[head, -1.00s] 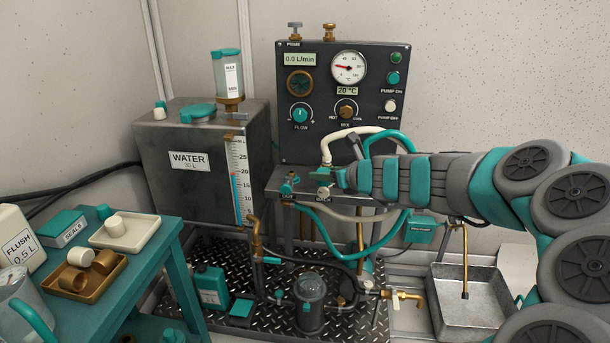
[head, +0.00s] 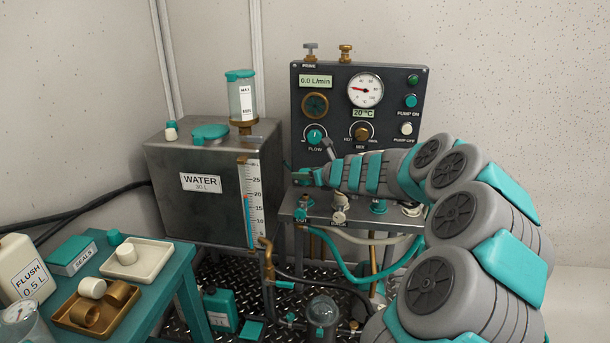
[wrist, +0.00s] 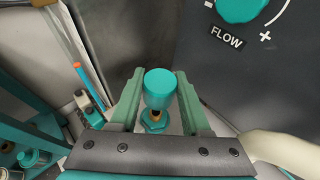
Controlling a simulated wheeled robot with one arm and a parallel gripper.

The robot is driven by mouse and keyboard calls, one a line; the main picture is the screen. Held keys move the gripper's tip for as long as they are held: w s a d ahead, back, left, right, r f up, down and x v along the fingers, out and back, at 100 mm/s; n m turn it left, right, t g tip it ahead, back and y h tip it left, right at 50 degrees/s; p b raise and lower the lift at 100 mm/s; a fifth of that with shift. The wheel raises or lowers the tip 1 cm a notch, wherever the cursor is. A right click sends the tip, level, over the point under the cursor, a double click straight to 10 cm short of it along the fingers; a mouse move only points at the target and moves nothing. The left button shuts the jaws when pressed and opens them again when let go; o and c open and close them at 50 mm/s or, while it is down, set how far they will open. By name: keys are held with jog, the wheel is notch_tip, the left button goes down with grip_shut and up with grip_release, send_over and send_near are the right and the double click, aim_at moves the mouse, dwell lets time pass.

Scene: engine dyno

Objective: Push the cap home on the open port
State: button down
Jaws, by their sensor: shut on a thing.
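My gripper (wrist: 160,92) is shut on a teal, cup-shaped cap (wrist: 160,82), which sits between its two green fingers in the wrist view. A teal hex fitting with a brass part (wrist: 155,124) shows just below the cap. I cannot tell whether the cap touches it. In the head view my gripper (head: 297,177) is over the left end of the metal bench, above the teal port marked OUT (head: 303,204). The cap is too small to make out there.
The water tank (head: 205,190) with its sight tube stands left of the bench. The control panel (head: 335,130) rises behind. Other fittings, one white (head: 340,208) and one teal (head: 378,206), stand along the bench. A teal cart (head: 165,295) with trays is at front left.

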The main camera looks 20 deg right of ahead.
aim_at(306, 195)
notch_tip(306, 195, down, 2)
jog(key=shift+f+b, duration=0.1)
jog(key=shift+b, duration=0.9)
jog(key=shift+f+b, duration=0.45)
jog(key=shift+f, duration=0.4)
jog(key=shift+p, duration=0.65)
jog(key=shift+f+b, duration=0.65)
jog(key=shift+f, duration=0.35)
jog(key=shift+c, duration=1.4)
grip_release()
jog(key=shift+s, duration=0.1)
jog(key=shift+p+v, duration=0.3)
jog(key=shift+v, duration=3.55)
jog(key=shift+a, duration=0.15)
